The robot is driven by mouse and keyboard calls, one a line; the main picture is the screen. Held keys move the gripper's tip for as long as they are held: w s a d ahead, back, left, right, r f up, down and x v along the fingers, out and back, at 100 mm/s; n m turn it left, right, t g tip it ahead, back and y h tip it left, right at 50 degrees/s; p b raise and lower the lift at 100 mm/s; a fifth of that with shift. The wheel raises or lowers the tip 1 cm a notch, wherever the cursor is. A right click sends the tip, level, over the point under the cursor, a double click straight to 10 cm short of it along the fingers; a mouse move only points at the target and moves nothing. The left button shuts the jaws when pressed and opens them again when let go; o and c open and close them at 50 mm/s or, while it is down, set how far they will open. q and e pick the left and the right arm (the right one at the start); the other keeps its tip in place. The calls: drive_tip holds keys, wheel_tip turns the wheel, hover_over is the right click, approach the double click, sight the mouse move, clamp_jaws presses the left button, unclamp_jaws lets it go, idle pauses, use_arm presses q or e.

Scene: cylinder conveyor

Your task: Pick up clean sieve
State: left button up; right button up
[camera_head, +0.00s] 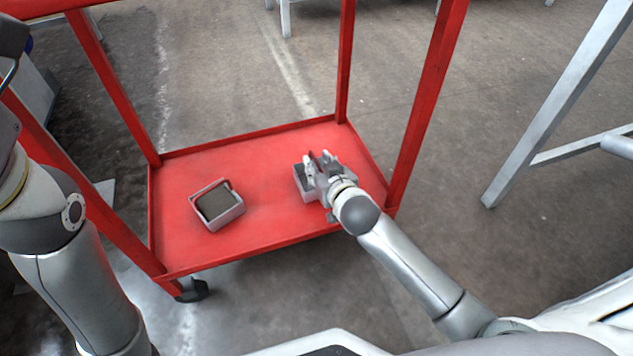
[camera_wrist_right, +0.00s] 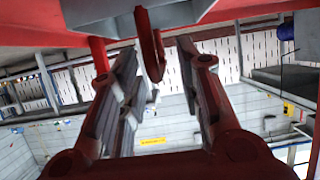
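Two grey, box-shaped sieves stand on the red lower shelf of a cart. The left sieve (camera_head: 217,205) has a dark mesh top and a raised handle, with nothing touching it. The right sieve (camera_head: 302,186) is mostly covered by my right gripper (camera_head: 320,163). In the right wrist view, the underside of a grey box (camera_wrist_right: 85,14) shows at the top, with a reddish loop-like handle (camera_wrist_right: 150,48) between my spread fingers. The fingers look apart from the handle. I cannot tell which sieve is clean. My left arm is at the left edge; its gripper is out of view.
The red cart shelf (camera_head: 262,175) has bare room between and behind the sieves. A grey metal frame (camera_head: 560,105) stands at the right, with open floor between.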

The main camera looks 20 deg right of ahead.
clamp_jaws()
idle(0.3)
drive_tip(key=shift+r, duration=0.25)
